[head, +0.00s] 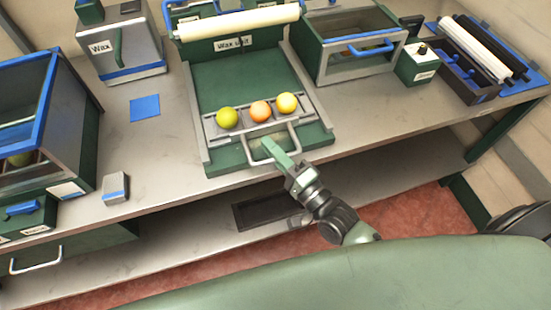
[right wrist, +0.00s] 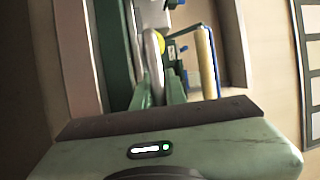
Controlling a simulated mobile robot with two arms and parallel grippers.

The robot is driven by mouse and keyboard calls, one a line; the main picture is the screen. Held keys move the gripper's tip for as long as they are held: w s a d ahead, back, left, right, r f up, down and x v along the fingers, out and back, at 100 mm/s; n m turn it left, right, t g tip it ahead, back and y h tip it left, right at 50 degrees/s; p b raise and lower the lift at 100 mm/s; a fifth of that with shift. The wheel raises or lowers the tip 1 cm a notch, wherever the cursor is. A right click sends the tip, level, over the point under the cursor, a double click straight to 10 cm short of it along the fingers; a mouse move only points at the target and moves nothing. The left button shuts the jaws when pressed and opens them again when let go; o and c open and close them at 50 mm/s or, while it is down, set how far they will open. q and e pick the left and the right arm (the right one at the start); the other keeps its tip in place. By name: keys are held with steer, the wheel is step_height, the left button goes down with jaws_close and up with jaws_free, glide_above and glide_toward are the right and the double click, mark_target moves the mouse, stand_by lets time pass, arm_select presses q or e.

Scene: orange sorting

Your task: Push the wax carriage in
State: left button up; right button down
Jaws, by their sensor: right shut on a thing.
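The wax carriage (head: 258,121) is a grey tray on the green bed of the wax unit (head: 232,77), out at the bed's front end. Three round fruits sit in it in a row: a yellow-green one (head: 227,118), an orange one (head: 261,111) and a yellow one (head: 286,103). Its grey bar handle (head: 297,140) faces the front edge. My right gripper (head: 277,152) is shut on the handle; in the right wrist view the handle (right wrist: 153,60) lies by the fingers (right wrist: 162,88). My left gripper is not in view.
A white roller (head: 240,21) spans the unit behind the carriage, with bare green bed between. A glass-fronted box (head: 350,45) stands to the right and a blue-framed bin (head: 50,120) to the left. A small grey block (head: 115,188) lies near the table's front edge.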

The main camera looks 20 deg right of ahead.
steer(key=shift+w+f, duration=0.15)
steer(key=shift+w, duration=0.55)
steer(key=shift+s, duration=0.15)
steer(key=c, duration=1.5)
jaws_free()
steer(key=shift+s, duration=0.1)
steer(key=shift+o, duration=0.2)
